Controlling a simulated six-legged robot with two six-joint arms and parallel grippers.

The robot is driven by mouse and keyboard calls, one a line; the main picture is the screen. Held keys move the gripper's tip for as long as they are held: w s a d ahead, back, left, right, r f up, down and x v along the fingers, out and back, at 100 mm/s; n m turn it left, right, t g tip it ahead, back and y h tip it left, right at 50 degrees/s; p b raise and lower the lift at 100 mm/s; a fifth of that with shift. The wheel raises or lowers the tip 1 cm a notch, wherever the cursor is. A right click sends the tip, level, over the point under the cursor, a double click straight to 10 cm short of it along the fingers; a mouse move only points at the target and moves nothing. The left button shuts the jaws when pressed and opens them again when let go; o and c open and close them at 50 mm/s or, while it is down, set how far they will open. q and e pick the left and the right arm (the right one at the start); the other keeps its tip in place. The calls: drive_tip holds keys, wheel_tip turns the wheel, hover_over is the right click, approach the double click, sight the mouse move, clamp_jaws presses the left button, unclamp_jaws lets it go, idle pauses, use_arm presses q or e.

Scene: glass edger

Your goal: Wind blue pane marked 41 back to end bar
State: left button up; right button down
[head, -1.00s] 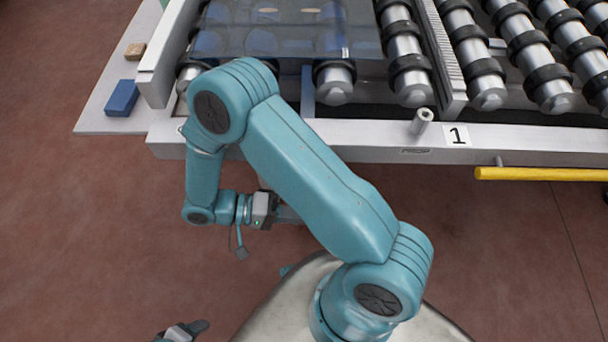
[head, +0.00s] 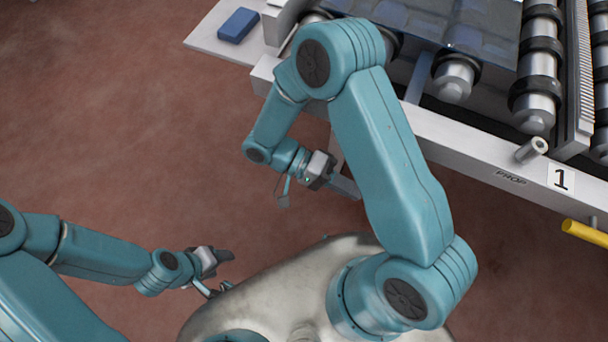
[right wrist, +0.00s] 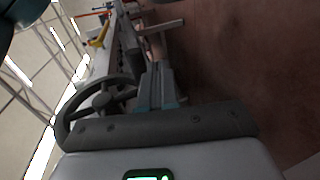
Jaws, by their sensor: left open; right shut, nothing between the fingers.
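A dark bluish glass pane (head: 455,22) lies on the rollers at the top of the head view. Its far part is cut off by the frame, and no number on it can be read. My right gripper (head: 343,186) is shut and empty below the machine's front rail, partly hidden behind my right arm. In the right wrist view its closed fingers (right wrist: 153,88) point ahead, with a dark spoked handwheel (right wrist: 100,100) to their left. Whether they touch the wheel cannot be told. My left gripper (head: 222,258) is open and empty over the floor, away from the machine.
The machine's pale front rail (head: 470,155) carries a card marked 1 (head: 561,180) and a short metal stub (head: 531,150). A yellow bar (head: 585,235) juts out at the right. A blue block (head: 238,25) sits on a white shelf. The brown floor at left is clear.

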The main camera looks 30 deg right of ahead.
drive_tip(key=w+a+f+b, duration=0.1)
drive_tip(key=w+a+f, duration=0.3)
drive_tip(key=w, duration=0.3)
drive_tip(key=shift+w+a+f, duration=0.15)
drive_tip(key=shift+w+a, duration=0.05)
drive_tip(key=shift+a, duration=0.6)
